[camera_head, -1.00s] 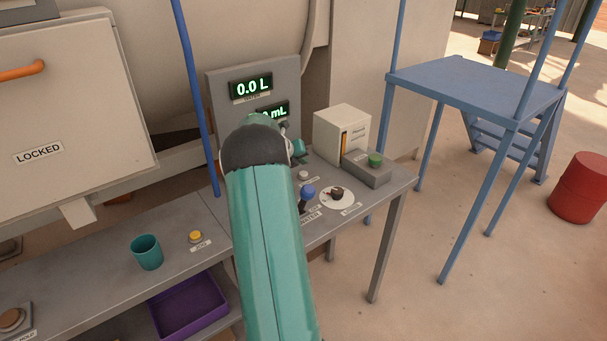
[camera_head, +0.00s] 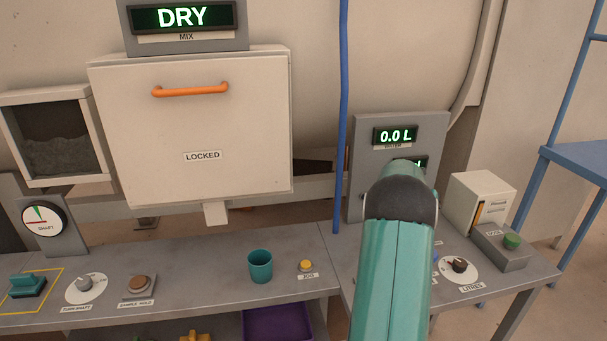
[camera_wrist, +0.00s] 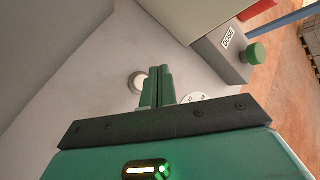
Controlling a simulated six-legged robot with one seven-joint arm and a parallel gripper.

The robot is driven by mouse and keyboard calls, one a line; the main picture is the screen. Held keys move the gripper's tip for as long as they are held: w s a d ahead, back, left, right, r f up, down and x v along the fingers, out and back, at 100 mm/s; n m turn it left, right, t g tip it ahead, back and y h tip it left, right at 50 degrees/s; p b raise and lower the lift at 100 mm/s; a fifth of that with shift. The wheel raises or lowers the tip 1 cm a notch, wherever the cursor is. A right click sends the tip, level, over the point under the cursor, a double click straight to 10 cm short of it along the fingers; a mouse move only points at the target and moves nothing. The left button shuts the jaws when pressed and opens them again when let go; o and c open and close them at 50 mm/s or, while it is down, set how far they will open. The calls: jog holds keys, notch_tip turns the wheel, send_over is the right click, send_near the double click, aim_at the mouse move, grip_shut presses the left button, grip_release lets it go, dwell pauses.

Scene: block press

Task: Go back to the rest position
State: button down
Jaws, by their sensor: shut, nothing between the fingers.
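In the wrist view my gripper (camera_wrist: 160,82) is shut, its two green fingers together with nothing between them. It is over the grey bench. A round pale button (camera_wrist: 137,82) is partly hidden just left of the fingers, and a white dial (camera_wrist: 195,97) shows to their right. The green DOSE button (camera_wrist: 257,53) is further right, apart from the fingers. In the head view my teal arm reaches over the right part of the bench and hides my gripper and some of the controls.
The grey bench carries a teal cup (camera_head: 260,266), a yellow button (camera_head: 306,266), the LITRES dial (camera_head: 460,266) and a pale box (camera_head: 482,203). A display panel (camera_head: 362,190) and a blue pole (camera_head: 342,120) stand behind. A door reads LOCKED (camera_head: 190,125); a display reads DRY (camera_head: 184,17).

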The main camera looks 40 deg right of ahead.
jog(key=w+a+r+m+t+y, duration=0.1)
jog(key=w+a+r+m+t, duration=0.25)
jog(key=a, duration=0.85)
jog(key=w+a+r+m+y, duration=0.1)
jog(key=w+a+r+m, duration=0.35)
jog(key=a, duration=0.75)
jog(key=w+a+r+m+t+y, duration=0.15)
jog(key=a+r+m, duration=0.25)
jog(key=a+r, duration=0.55)
jog(key=s+a+f+m+t+y, duration=0.1)
jog(key=s+a+m, duration=0.3)
jog(key=a, duration=0.7)
jog(key=s+a+f+m+t+y, duration=0.1)
jog(key=s+a+m, duration=0.3)
jog(key=a, duration=0.7)
jog(key=s+a+f+m+t+y, duration=0.1)
jog(key=s+a+m+y, duration=0.2)
jog(key=s+a, duration=0.5)
jog(key=a+m, duration=0.1)
jog(key=a, duration=0.3)
jog(key=shift+f, duration=0.25)
